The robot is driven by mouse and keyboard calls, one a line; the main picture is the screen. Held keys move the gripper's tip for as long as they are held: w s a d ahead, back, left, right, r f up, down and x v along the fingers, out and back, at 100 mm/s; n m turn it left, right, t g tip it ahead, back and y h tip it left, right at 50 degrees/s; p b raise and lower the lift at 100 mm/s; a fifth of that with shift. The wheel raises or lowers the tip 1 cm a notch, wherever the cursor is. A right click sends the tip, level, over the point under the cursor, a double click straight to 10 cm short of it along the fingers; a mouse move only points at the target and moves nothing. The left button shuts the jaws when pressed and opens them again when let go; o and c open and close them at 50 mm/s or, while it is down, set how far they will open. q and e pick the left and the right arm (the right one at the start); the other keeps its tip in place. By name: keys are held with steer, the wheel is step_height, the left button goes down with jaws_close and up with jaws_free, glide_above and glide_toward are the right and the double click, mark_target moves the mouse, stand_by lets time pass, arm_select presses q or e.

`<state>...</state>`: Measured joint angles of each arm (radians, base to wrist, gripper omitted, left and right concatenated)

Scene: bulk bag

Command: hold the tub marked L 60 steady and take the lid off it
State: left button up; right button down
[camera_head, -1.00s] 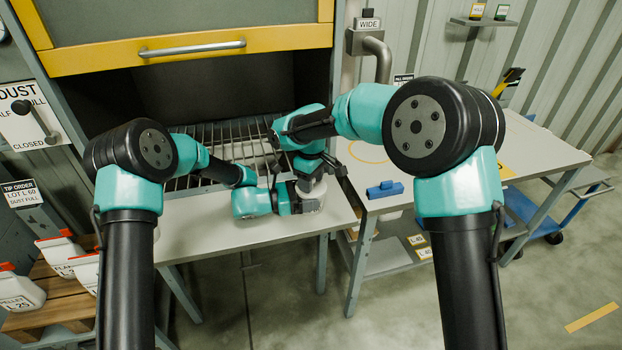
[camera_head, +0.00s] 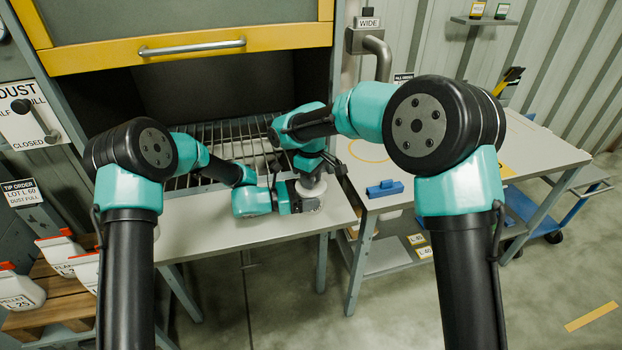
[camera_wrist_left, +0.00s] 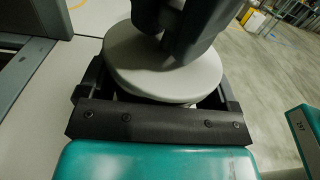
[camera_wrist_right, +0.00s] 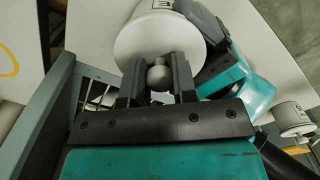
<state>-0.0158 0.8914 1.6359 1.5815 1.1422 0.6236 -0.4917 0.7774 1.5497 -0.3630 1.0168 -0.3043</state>
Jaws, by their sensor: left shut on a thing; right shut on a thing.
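The pale round tub (camera_head: 311,200) stands near the right end of the bench below the open hood. Its lid (camera_wrist_left: 160,62) is a flat white disc, seated on top as far as I can see. A round grey knob (camera_wrist_right: 158,74) rises from the lid's middle. My left gripper (camera_head: 300,197) is shut around the tub's sides from the left. My right gripper (camera_wrist_right: 157,84) comes from above and is shut on the knob. Only part of a dark label shows on the tub in the right wrist view, so I cannot read L 60 there.
A slatted grate (camera_head: 220,146) lies behind the bench (camera_head: 220,226). A blue block (camera_head: 385,188) sits on the right-hand table (camera_head: 440,178). Several white containers (camera_head: 22,290) stand on a pallet at left. A tip order sign (camera_head: 23,193) reads LOT L 60.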

steer(key=shift+r, duration=1.15)
stand_by(0.5)
steer(key=shift+r, duration=1.95)
arm_select(q)
steer(key=o, duration=1.1)
steer(key=shift+a, duration=0.1)
glide_above(269, 214)
